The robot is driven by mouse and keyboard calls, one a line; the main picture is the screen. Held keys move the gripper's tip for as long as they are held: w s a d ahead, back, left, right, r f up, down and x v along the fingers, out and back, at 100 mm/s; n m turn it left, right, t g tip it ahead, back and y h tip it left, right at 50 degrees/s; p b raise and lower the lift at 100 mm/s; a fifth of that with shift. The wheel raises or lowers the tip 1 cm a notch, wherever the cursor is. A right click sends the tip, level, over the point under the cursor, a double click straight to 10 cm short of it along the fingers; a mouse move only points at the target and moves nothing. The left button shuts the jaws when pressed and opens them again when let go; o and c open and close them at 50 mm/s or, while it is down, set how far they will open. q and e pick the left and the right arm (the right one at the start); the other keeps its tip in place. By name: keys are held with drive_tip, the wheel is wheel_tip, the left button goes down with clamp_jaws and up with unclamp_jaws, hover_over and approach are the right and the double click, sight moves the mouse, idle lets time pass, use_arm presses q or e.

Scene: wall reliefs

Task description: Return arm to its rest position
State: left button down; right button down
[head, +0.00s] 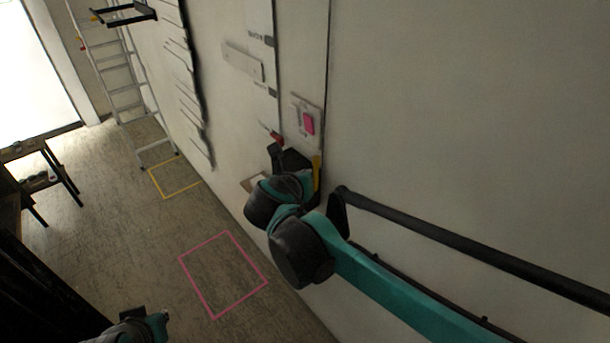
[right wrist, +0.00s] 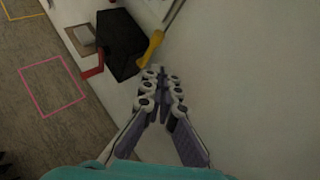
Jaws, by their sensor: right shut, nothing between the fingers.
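My right arm (head: 400,293) comes in from the right in the head view and reaches along the wall. Its wrist hides its fingers there. In the right wrist view my right gripper (right wrist: 162,95) is shut and empty, its fingers together in front of the pale wall. A black box (right wrist: 122,44) with a red part (right wrist: 92,72) and a yellow handle (right wrist: 151,46) lies beyond the fingertips. I cannot tell the exact gap. A part of my left arm (head: 140,327) shows at the bottom edge of the head view; its fingers cannot be made out.
A pink switch (head: 308,123) on a pale plate sits on the wall (head: 430,110). A pink square (head: 222,275) and a yellow square (head: 175,177) mark the floor. A ladder (head: 125,85) leans at the back left. A dark table (head: 40,180) stands at left. The floor between is clear.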

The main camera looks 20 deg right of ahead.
drive_tip(key=s+f+m+g+y+b, duration=0.1)
drive_tip(key=s+f+m+y+b, duration=0.1)
drive_tip(key=s+f+m+b, duration=0.4)
drive_tip(key=s+a+f+m+y+b, duration=0.1)
drive_tip(key=s+f+m+b, duration=0.5)
drive_tip(key=f+m, duration=0.9)
drive_tip(key=s+a+f+m+g+y+b, duration=0.1)
drive_tip(key=s+f+m+y+b, duration=0.2)
drive_tip(key=s+f+m+b, duration=0.3)
wheel_tip(320, 180, down, 6)
drive_tip(key=m+b, duration=0.2)
drive_tip(key=m, duration=0.3)
drive_tip(key=shift+r+g+y, duration=0.2)
drive_tip(key=shift+g+y, duration=0.1)
drive_tip(key=shift+y, duration=0.1)
